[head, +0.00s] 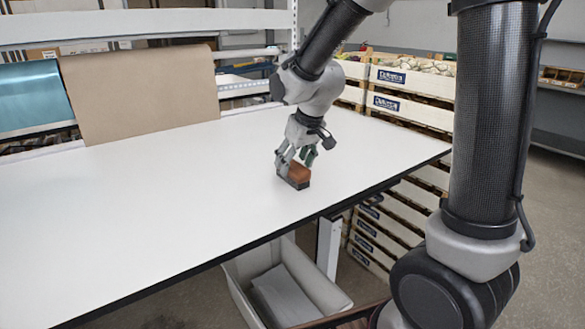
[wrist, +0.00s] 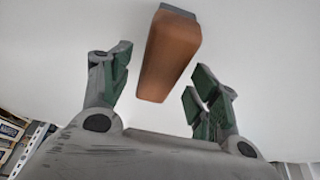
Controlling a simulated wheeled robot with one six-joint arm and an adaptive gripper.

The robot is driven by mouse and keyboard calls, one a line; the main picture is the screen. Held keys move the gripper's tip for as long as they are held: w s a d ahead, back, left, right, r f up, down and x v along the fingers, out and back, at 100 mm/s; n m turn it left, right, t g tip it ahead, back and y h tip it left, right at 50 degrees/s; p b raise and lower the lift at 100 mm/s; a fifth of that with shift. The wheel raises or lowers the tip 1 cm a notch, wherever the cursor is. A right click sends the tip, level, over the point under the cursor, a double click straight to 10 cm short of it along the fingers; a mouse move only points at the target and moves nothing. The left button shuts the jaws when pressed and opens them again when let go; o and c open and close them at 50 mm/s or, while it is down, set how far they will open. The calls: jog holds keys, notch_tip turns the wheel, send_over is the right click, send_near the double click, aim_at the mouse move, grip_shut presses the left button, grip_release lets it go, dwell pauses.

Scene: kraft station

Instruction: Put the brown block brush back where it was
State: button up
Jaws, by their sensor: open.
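The brown block brush (head: 296,176) rests on the white table (head: 150,215), near its right front edge. It has a brown top and a dark lower part. My gripper (head: 296,160) is open, low over the table at the brush. In the wrist view the brush (wrist: 168,55) lies ahead of and between the spread fingers of my gripper (wrist: 158,78), with white table on both sides. Whether a finger touches it I cannot tell. Part of the brush is hidden behind a finger in the head view.
A brown paper roll (head: 140,95) and a blue roll (head: 35,97) stand at the table's back left. Stacked crates (head: 410,95) stand beyond the right end. A grey bin (head: 285,290) sits below the front edge. The table's left and middle are clear.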

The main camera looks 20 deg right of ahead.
jog(key=v, duration=0.8)
jog(key=shift+r, duration=0.2)
jog(key=shift+s+r, duration=0.2)
jog(key=shift+r, duration=0.15)
jog(key=s+d+m, duration=0.1)
jog(key=s+d, duration=0.5)
jog(key=s, duration=0.5)
jog(key=s+d+r+m+h, duration=0.1)
jog(key=s+d+m, duration=0.1)
jog(key=s+d, duration=0.5)
jog(key=s, duration=0.4)
jog(key=shift+d+r+m, duration=0.3)
